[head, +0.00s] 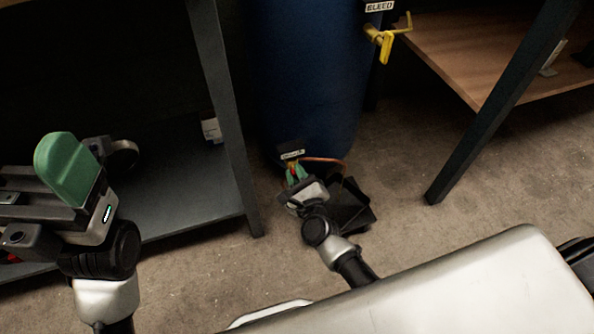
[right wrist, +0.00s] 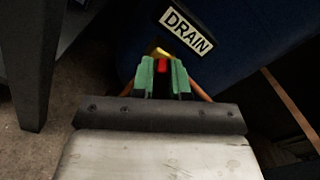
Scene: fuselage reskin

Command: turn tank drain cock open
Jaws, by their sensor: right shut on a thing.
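The tank (head: 305,75) is a tall blue cylinder at the middle top of the head view. A DRAIN label (head: 292,154) is near its bottom and shows large in the right wrist view (right wrist: 187,29). Just below the label is the drain cock (right wrist: 162,66), with a red handle and a bit of yellow brass. My right gripper (head: 296,172) reaches down to it. Its green fingers (right wrist: 162,76) are shut on the red handle, which they partly hide. My left gripper (head: 72,170) is at the left of the head view, with a green finger pad showing, away from the tank.
A yellow BLEED valve (head: 383,40) sticks out higher on the tank. A dark metal shelf (head: 185,180) stands left, a wooden bench shelf (head: 475,55) with a dark leg right. A black thing (head: 350,205) lies by the tank's foot. Floor (head: 500,190) is clear at right.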

